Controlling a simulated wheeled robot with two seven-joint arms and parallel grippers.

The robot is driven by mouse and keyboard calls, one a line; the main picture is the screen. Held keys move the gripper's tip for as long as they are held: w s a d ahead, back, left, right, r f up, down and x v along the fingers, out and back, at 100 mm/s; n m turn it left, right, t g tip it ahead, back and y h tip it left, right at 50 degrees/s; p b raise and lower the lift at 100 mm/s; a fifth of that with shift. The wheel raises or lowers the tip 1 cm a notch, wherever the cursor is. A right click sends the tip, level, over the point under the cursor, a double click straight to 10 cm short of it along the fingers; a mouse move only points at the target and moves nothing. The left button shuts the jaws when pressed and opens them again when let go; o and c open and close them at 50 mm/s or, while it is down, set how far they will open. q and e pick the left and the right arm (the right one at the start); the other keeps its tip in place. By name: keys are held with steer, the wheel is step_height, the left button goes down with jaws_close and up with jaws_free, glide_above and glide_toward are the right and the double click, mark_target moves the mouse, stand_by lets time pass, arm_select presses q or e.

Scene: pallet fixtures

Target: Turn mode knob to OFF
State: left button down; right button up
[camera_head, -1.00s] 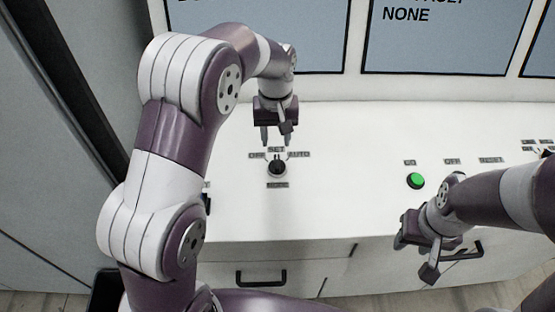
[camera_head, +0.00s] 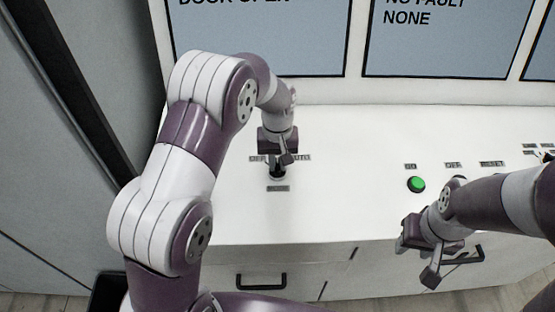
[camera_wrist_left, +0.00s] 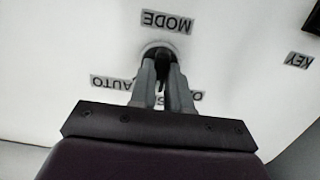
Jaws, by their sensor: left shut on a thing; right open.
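The black mode knob (camera_head: 277,172) stands on the white console, above its MODE label and below the OFF, SET and AUTO labels. My left gripper (camera_head: 278,163) is directly over it, pointing down, and hides the SET label and part of the knob in the head view. In the left wrist view the fingers of the left gripper (camera_wrist_left: 162,78) are shut on the knob (camera_wrist_left: 160,56), one on each side. Which label the knob points to cannot be told. My right gripper (camera_head: 425,258) is open and empty by the console's front edge, away from the knob.
Screens (camera_head: 258,35) stand behind, one reading DOOR OPEN. A drawer handle (camera_head: 262,281) is on the front. The console between knob and button is clear.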

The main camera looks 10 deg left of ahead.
arm_select(q)
steer(key=n, duration=0.4)
steer(key=shift+n, duration=0.3)
steer(key=shift+w+n, duration=0.1)
steer(key=shift+n, duration=2.1)
steer(key=c, duration=1.3)
jaws_free()
steer(key=shift+o, duration=1.1)
steer(key=shift+a, duration=0.1)
